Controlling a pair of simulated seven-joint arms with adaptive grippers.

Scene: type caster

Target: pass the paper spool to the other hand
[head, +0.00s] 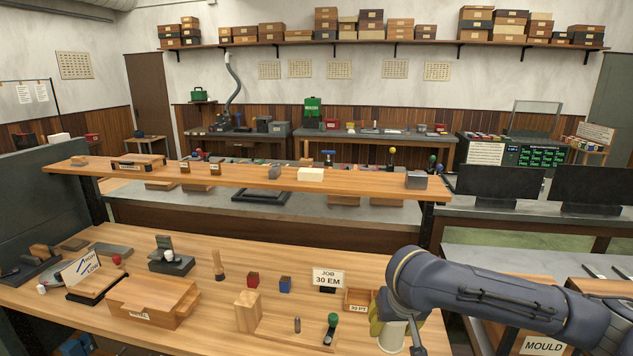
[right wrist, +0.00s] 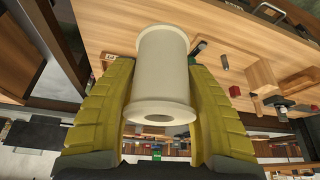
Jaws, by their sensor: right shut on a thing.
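The paper spool (right wrist: 160,75) is a cream-white flanged cylinder with a hole in its end. In the right wrist view it sits between the two yellow-green fingers of my right gripper (right wrist: 158,100), which is shut on it. In the head view the spool (head: 391,338) shows at the lower right of the bench, partly hidden by my right gripper (head: 385,325) and wrist. I cannot tell from the head view whether it touches the bench. My left gripper is in neither view.
The wooden bench (head: 220,325) carries a drawer box (head: 150,300), a "JOB 30 EM" card (head: 327,278), a "30 PT" tray (head: 358,300), a green-topped tool (head: 331,325) and small red (head: 253,280) and blue (head: 285,285) blocks. A raised shelf (head: 240,180) runs behind.

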